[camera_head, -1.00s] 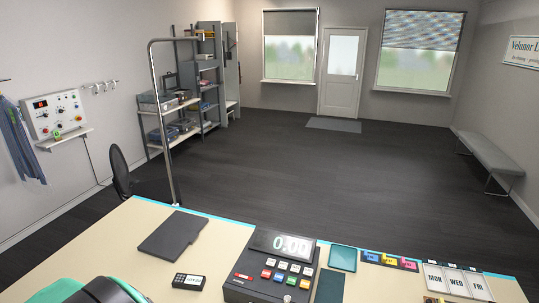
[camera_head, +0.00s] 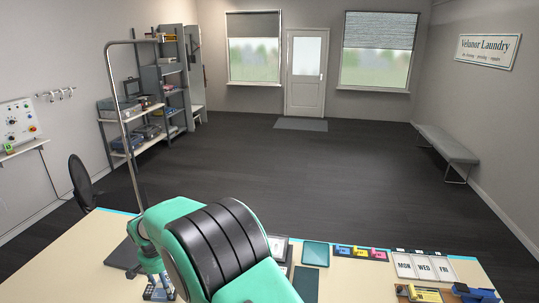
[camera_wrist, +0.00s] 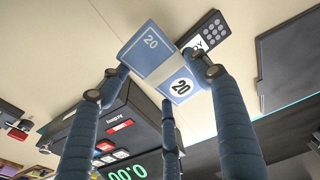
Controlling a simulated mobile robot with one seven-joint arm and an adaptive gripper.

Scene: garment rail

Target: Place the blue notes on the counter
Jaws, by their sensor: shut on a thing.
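The blue notes (camera_wrist: 150,46), marked 20 with a pale band across the middle, are between the blue fingers of my gripper (camera_wrist: 166,80) in the wrist view. My gripper is shut on them. In the head view my gripper (camera_head: 160,286) is low over the front left of the beige counter (camera_head: 60,268), partly hidden by my green and black arm; I cannot make out the notes there. The wrist view shows bare counter (camera_wrist: 130,15) behind the notes. I cannot tell whether the notes touch it.
A card terminal (camera_wrist: 207,33) is close to the notes in the wrist view. A dark flat tray (camera_wrist: 292,58) lies beyond it. The cash register (camera_wrist: 95,135) is beside my fingers. Notepads (camera_head: 360,253) and a weekday organiser (camera_head: 425,266) occupy the counter's right.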

